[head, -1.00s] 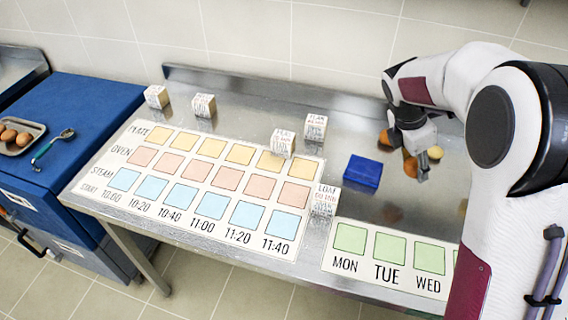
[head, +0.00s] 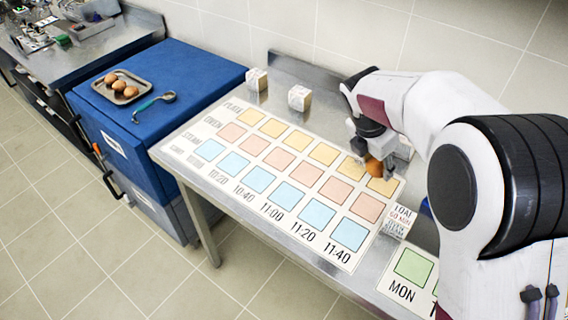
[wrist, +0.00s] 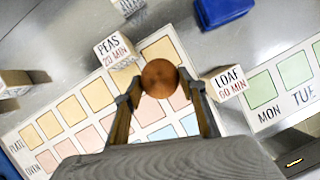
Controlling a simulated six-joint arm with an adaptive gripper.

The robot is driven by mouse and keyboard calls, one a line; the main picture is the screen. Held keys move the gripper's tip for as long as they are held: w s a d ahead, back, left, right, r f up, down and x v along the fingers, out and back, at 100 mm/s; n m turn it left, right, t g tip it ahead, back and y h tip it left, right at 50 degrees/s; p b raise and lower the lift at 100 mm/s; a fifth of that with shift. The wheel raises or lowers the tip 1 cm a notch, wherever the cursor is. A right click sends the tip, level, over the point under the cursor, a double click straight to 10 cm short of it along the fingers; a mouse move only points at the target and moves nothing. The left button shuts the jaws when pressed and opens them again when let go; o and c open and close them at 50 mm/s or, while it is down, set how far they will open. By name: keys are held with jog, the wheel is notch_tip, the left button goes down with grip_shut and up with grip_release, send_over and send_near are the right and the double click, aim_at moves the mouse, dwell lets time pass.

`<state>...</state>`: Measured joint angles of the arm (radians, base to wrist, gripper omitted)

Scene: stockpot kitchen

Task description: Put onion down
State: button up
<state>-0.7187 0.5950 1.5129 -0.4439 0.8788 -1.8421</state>
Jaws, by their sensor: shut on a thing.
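The onion, a round brown-orange ball (head: 374,167), is between the fingers of my gripper (head: 372,158), near the chart's right end in the head view. In the wrist view the onion (wrist: 160,78) sits between the two fingertips of my gripper (wrist: 161,90), which is shut on it. The chart (wrist: 98,123) lies beneath, and the onion hides part of it. The onion appears held above the surface; its exact height is unclear.
A PEAS block (wrist: 116,52) and a LOAF block (wrist: 227,83) stand near the onion. A blue box (wrist: 224,10) lies beyond. Two blocks (head: 299,97) (head: 257,79) stand at the back left. A tray of brown round items (head: 131,97) and a ladle (head: 154,104) rest on a blue cabinet (head: 190,80).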

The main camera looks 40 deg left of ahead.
jog(key=s+a+r+n+y, duration=0.1)
jog(key=s+a+n, duration=0.1)
jog(key=a+n, duration=0.2)
jog(key=s+a+r+n+y, duration=0.1)
jog(key=a+n, duration=0.3)
jog(key=a, duration=0.6)
jog(key=shift+s+a+y, duration=0.4)
jog(key=shift+s+y, duration=0.2)
jog(key=shift+s, duration=0.05)
send_over(314, 173)
jog(key=s, duration=0.1)
jog(key=shift+s+d+f, duration=0.1)
jog(key=shift+d+f, duration=0.05)
jog(key=shift+f, duration=1.1)
jog(key=shift+s+d+f, duration=0.1)
jog(key=shift+f, duration=1.1)
jog(key=shift+f, duration=2.5)
jog(key=shift+f, duration=0.1)
jog(key=o, duration=1.2)
jog(key=shift+c, duration=0.2)
